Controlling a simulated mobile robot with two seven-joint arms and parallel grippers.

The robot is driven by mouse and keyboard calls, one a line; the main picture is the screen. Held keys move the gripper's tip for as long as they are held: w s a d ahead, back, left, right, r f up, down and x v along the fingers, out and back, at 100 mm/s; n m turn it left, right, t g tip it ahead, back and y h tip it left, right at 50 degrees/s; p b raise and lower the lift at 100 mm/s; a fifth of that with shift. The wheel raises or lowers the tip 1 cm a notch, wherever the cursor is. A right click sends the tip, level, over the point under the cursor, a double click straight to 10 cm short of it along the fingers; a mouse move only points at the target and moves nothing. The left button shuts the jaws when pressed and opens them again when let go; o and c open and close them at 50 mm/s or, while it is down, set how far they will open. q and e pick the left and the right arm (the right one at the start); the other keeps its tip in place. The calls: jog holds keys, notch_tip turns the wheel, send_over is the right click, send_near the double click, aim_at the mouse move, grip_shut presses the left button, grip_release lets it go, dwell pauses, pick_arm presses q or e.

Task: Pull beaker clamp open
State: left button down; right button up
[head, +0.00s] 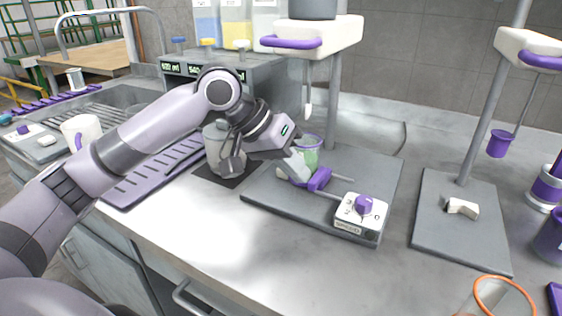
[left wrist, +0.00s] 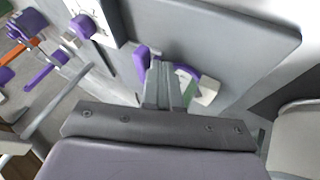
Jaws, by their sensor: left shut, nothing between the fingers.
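The beaker clamp shows as a purple piece (head: 321,179) in the head view, low on the grey base plate of the buffing stand. In the left wrist view its purple parts (left wrist: 143,60) show on both sides of my fingers. A clear beaker with green contents and a purple rim (head: 309,151) stands just behind the clamp. My left gripper (head: 301,176) reaches down at the clamp, and its fingertips are close to the purple piece. In the left wrist view the fingers (left wrist: 164,84) are together with nothing between them. Whether they touch the clamp is unclear. My right gripper is out of view.
A white control box with a purple knob (head: 361,214) sits at the plate's front right corner. A glass jug (head: 223,148) stands left of my gripper. Another stand with a grey plate (head: 464,242) is at the right. An orange-rimmed container (head: 503,294) is at the front right.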

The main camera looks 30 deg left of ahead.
aim_at(313, 179)
pick_arm(q)
jog(key=shift+d, duration=0.1)
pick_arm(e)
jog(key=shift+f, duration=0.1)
pick_arm(q)
jog(key=shift+r, duration=0.1)
jog(key=shift+d+r+p, duration=0.1)
jog(key=shift+d+p, duration=0.2)
jog(key=shift+p, duration=0.2)
jog(key=d+p, duration=0.2)
jog(key=p, duration=0.1)
jog(key=shift+w+d+r, duration=0.1)
jog(key=shift+w+d, duration=0.05)
jog(key=shift+d, duration=0.1)
jog(key=shift+d+f+p, duration=0.2)
jog(key=shift+d+p, duration=0.45)
jog(key=shift+d, duration=0.05)
jog(key=shift+f, duration=0.1)
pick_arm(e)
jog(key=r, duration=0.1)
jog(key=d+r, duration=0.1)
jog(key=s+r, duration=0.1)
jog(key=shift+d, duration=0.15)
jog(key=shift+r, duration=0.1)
